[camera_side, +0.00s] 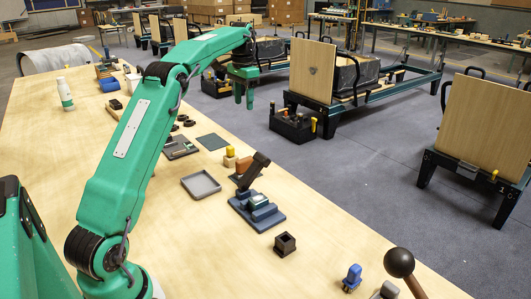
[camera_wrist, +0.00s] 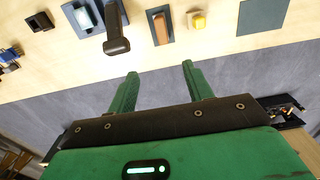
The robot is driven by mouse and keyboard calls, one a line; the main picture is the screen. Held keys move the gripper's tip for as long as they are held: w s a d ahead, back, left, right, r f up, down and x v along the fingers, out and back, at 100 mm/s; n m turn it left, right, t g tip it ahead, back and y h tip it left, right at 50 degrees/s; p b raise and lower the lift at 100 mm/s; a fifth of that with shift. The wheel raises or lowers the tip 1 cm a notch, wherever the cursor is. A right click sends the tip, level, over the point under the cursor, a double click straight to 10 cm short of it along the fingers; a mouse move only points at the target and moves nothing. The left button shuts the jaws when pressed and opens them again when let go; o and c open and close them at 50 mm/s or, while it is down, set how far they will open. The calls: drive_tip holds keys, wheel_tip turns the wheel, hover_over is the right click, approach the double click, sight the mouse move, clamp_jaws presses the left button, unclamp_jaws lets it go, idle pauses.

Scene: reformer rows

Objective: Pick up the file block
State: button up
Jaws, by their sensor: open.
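No object is clearly marked as the file block. A likely candidate is the reddish-brown block (camera_side: 243,165) near the table's far edge; it also shows in the wrist view (camera_wrist: 160,28), lying on a dark plate. My gripper (camera_side: 243,97) is open and empty, with its fingers pointing down. In the wrist view the fingertips (camera_wrist: 158,70) are spread over the grey floor, apart from the block. A blue fixture (camera_side: 263,217) with a tilted black post (camera_side: 254,169) stands close to the brown block.
A yellow piece (camera_side: 230,151) on wood, a grey tray (camera_side: 201,185), a dark mat (camera_side: 212,141), a dark hollow cube (camera_side: 285,244) and a ball-topped handle (camera_side: 399,262) are on the table. Wooden-backed reformers (camera_side: 313,70) stand on the floor beyond. Bare tabletop lies at the front.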

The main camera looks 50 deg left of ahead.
hover_over(245, 159)
wheel_tip(245, 159, down, 18)
drive_tip(key=shift+w+d+r, duration=0.1)
drive_tip(key=shift+r, duration=0.1)
drive_tip(key=shift+a+f, duration=0.2)
drive_tip(key=shift+f, duration=3.2)
clamp_jaws()
drive_tip(key=shift+r, duration=0.1)
drive_tip(key=shift+r, duration=4.95)
